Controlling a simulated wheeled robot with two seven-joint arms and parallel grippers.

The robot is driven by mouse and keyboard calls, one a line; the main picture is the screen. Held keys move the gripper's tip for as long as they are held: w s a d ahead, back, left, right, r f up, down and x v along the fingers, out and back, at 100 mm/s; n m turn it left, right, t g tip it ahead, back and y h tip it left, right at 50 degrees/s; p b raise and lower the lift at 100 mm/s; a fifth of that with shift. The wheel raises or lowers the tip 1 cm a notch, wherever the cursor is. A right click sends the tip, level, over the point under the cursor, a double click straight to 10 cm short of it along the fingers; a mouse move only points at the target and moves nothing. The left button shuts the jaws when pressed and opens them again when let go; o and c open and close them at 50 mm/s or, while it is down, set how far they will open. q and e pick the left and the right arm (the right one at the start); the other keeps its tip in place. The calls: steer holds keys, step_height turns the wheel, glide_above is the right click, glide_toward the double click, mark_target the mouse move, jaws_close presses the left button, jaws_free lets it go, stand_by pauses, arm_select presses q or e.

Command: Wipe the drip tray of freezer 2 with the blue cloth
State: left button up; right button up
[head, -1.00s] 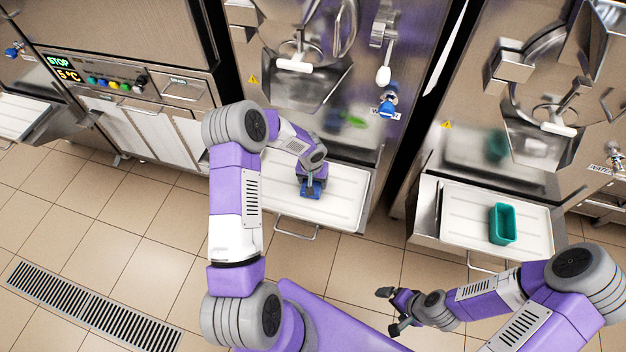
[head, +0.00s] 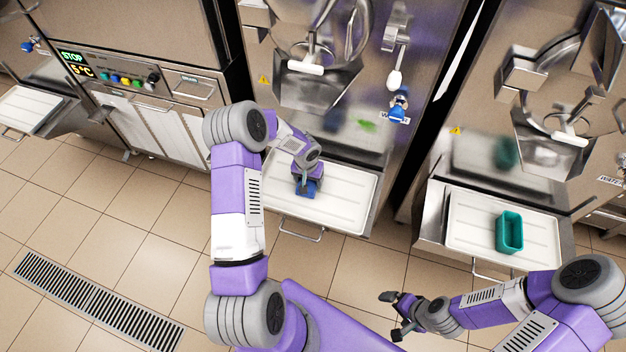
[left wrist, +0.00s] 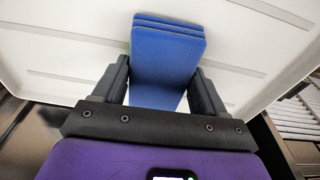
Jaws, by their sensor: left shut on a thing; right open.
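The blue cloth (left wrist: 168,58), a folded stack of layers, is between the fingers of my left gripper (left wrist: 158,88) in the left wrist view. In the head view my left gripper (head: 303,182) points down over the white drip tray (head: 340,197) of the middle freezer, with the cloth (head: 308,189) at its tip. The cloth is low over the tray's left half; I cannot tell whether it touches. No freezer number is readable. My right gripper (head: 391,316) is open and empty over the floor at the lower right.
A green container (head: 509,232) stands on the white tray (head: 462,222) of the right freezer. The left freezer has a lit panel (head: 78,64) and its own tray (head: 22,108). A handle (head: 300,235) sticks out below the middle tray. A floor drain (head: 95,305) lies lower left.

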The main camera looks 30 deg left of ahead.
mark_target(322, 189)
arm_select(q)
steer(key=shift+f+b, duration=0.2)
steer(key=shift+b, duration=0.2)
steer(key=shift+w+d+f+b, duration=0.1)
steer(key=shift+w+d+b, duration=0.1)
steer(key=shift+d+b, duration=0.4)
steer(key=shift+w+d+f+b, duration=0.1)
steer(key=shift+w+d+b, duration=0.1)
steer(key=shift+d, duration=1.45)
steer(key=shift+r, duration=0.1)
steer(key=shift+w+a+r+p, duration=0.15)
steer(key=shift+r+p, duration=0.75)
steer(key=shift+r, duration=0.6)
steer(key=shift+s+a+r+p, duration=0.1)
steer(key=shift+r+p, duration=0.75)
steer(key=shift+r, duration=0.65)
step_height(322, 189, up, 3)
steer(key=shift+p, duration=1)
